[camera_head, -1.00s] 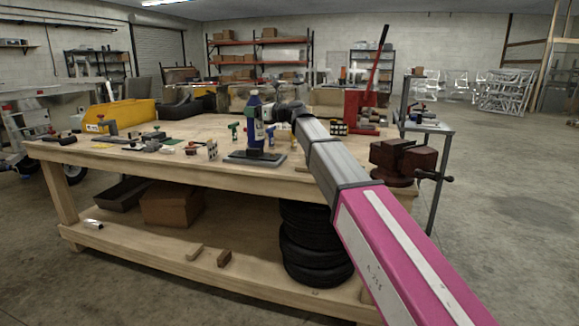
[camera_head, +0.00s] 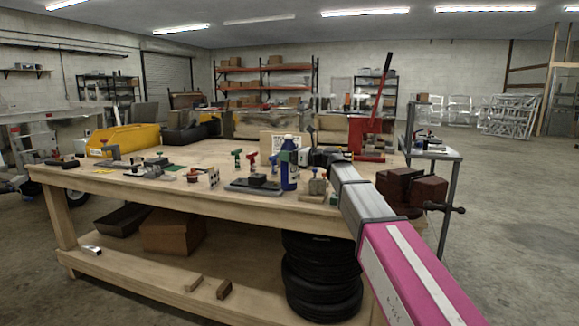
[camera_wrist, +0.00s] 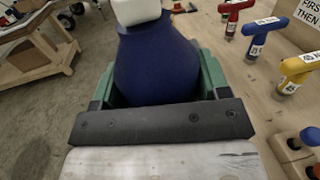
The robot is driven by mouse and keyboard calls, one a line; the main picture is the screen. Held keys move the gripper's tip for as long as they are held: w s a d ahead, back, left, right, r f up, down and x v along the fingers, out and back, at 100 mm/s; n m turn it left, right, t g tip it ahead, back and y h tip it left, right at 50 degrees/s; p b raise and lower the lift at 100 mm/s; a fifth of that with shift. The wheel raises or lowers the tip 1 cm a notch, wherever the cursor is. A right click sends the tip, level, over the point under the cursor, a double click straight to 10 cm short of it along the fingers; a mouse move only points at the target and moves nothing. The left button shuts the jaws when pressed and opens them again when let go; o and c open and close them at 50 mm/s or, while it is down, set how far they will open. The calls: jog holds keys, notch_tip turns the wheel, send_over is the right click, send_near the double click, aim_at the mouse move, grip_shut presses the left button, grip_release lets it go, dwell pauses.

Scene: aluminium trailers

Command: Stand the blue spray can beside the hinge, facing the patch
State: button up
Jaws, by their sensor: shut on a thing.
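The blue spray can (camera_head: 289,168) is upright at the right end of a dark plate near the front edge of the workbench. My gripper (camera_head: 302,157) is shut on it from the right. In the wrist view the can (camera_wrist: 158,62), with its white cap (camera_wrist: 136,10), fills the space between the green jaws of my gripper (camera_wrist: 160,85). I cannot tell whether its base touches the bench. The dark plate (camera_head: 236,186) carries a dark block (camera_head: 257,180). I cannot make out for certain which items are the hinge and the patch.
A wooden block with a blue knob (camera_head: 318,186) stands just right of the can. A red-brown vise (camera_head: 410,188) is at the bench's right end. A yellow bin (camera_head: 125,139) is at the left.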

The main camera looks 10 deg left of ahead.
aim_at(290, 164)
jog(key=shift+d+f, duration=0.15)
jog(key=shift+f, duration=1.9)
jog(key=o, duration=1.5)
jog(key=shift+f, duration=0.1)
jog(key=shift+c, duration=0.2)
jog(key=v, duration=1.2)
